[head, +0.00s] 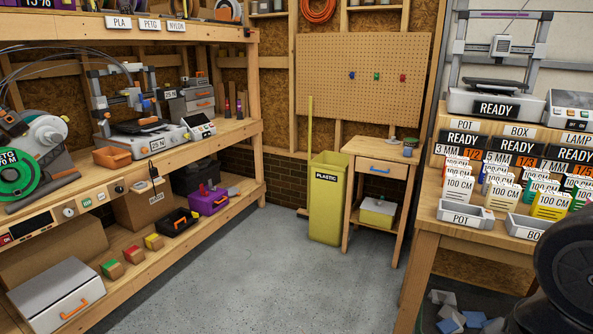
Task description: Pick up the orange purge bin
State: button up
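A small, low orange bin (112,158), which looks like the purge bin, sits on the left wooden workbench near its front edge. It stands in front of and to the left of a 3D printer (140,130). Its near side faces me and nothing covers it. My gripper is not in view. Only a dark rounded part of my arm shows at the lower right edge, far from the bin.
A filament machine with a green spool (16,174) stands left of the bin. A small screen (199,126) is to its right. A yellow bin marked PLASTIC (327,200) stands by a small table (372,150). A right table (470,232) holds labelled trays. The floor between is clear.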

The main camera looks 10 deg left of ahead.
aim_at(120, 158)
jog(key=i+j+u, duration=0.25)
jog(key=i+u, duration=0.65)
jog(key=i+l+u, duration=0.15)
jog(key=i+u, duration=0.3)
jog(key=i+l+u, duration=0.45)
jog(key=i, duration=0.15)
jog(key=i+u, duration=0.25)
jog(key=i+z, duration=0.1)
jog(key=z, duration=1.9)
jog(key=u, duration=2)
jog(key=i, duration=0.6)
jog(key=i+j+z, duration=0.1)
jog(key=i, duration=0.5)
